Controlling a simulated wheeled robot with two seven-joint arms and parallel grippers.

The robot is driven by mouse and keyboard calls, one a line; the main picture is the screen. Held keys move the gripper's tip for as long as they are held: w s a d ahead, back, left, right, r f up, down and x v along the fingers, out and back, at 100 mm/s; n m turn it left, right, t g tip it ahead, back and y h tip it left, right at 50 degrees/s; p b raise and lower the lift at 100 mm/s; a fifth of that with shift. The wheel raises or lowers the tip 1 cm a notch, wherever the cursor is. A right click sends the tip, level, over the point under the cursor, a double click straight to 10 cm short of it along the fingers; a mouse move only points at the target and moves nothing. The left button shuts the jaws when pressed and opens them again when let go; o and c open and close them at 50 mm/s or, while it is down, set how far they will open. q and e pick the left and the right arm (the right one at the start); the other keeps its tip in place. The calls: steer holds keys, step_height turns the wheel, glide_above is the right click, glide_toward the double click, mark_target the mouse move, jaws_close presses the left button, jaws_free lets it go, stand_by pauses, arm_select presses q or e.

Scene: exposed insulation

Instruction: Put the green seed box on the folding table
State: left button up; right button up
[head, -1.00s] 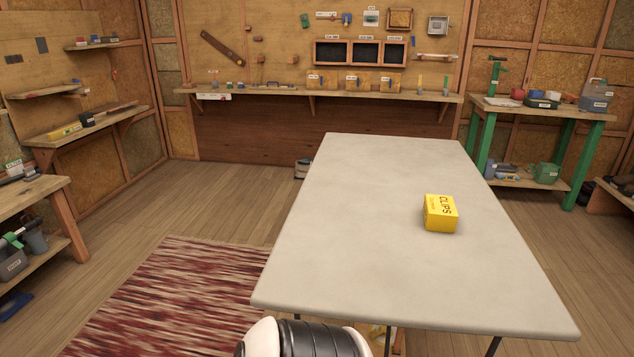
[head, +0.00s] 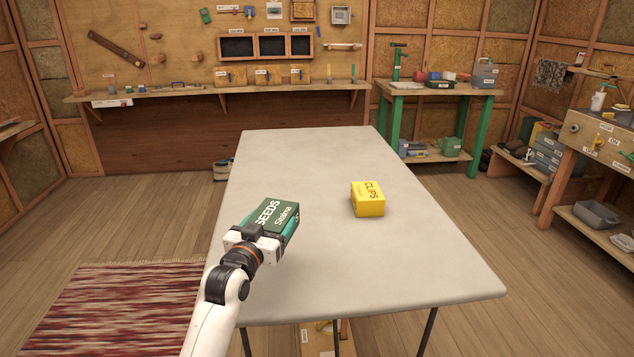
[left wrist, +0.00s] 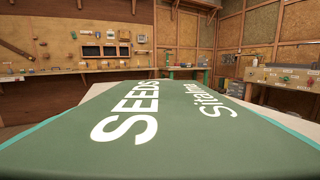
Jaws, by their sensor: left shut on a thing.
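The green seed box (head: 272,216) is held in my left gripper (head: 262,238), over the left part of the folding table (head: 400,258). The gripper is shut on the box from its near side. The box's top, lettered "SEEDS", faces up and looks roughly level. It also fills the lower part of the left wrist view (left wrist: 170,130). I cannot tell whether the underside of the box touches the table or hangs above it. My right gripper is not in view.
A yellow clips box (head: 368,199) stands on the table, to the right of the seed box. The table top around and in front of it is bare. A red striped rug (head: 125,305) lies on the floor at the left. A green-legged bench (head: 440,90) stands behind.

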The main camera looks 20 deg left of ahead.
arm_select(q)
steer(key=shift+w+a+f, duration=0.2)
steer(key=shift+a, duration=0.15)
step_height(320, 180, down, 4)
steer(key=shift+f+b, duration=0.15)
steer(key=shift+b, duration=0.45)
step_height(320, 180, down, 4)
steer(key=shift+b, duration=0.5)
steer(key=shift+f, duration=0.35)
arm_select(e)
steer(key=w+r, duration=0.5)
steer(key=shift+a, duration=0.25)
arm_select(q)
steer(key=o, duration=1.1)
steer(key=shift+f, duration=0.15)
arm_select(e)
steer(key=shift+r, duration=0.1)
